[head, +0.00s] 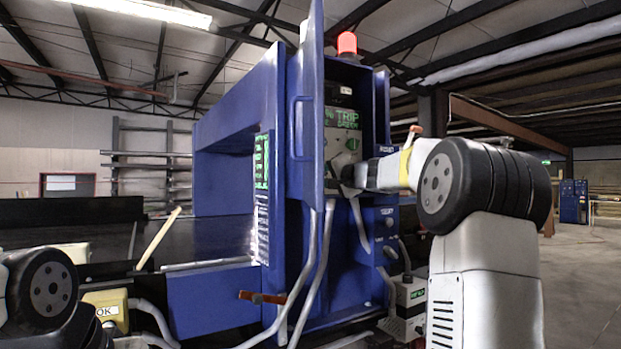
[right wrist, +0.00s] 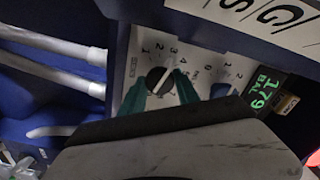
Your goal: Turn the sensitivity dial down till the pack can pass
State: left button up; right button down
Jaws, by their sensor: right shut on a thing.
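The sensitivity dial (right wrist: 158,78), a dark round knob with a white line, sits on a pale panel numbered around it. Its line slants toward the numbers 3 and 4; the exact setting is hard to read. My right gripper (right wrist: 161,90) has its teal fingers shut on the knob, one on each side. In the head view my right gripper (head: 347,182) reaches into the open blue cabinet, and the dial is hidden there. A green screen (head: 342,118) shows TRIP. I cannot make out the pack. My left gripper is out of view.
The cabinet door (head: 309,120) stands open beside my right arm. A red lamp (head: 347,43) is lit on top. A second dial (right wrist: 220,90) and a readout showing 179 (right wrist: 267,95) lie close to the gripper. Grey conduits (head: 318,262) run below.

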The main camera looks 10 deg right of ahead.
jog(key=shift+f+n, duration=0.1)
jog(key=shift+n, duration=0.2)
jog(key=c, duration=0.9)
grip_release()
jog(key=shift+s, duration=0.1)
jog(key=v, duration=0.7)
jog(key=shift+s+d, duration=0.15)
jog(key=shift+s, duration=0.15)
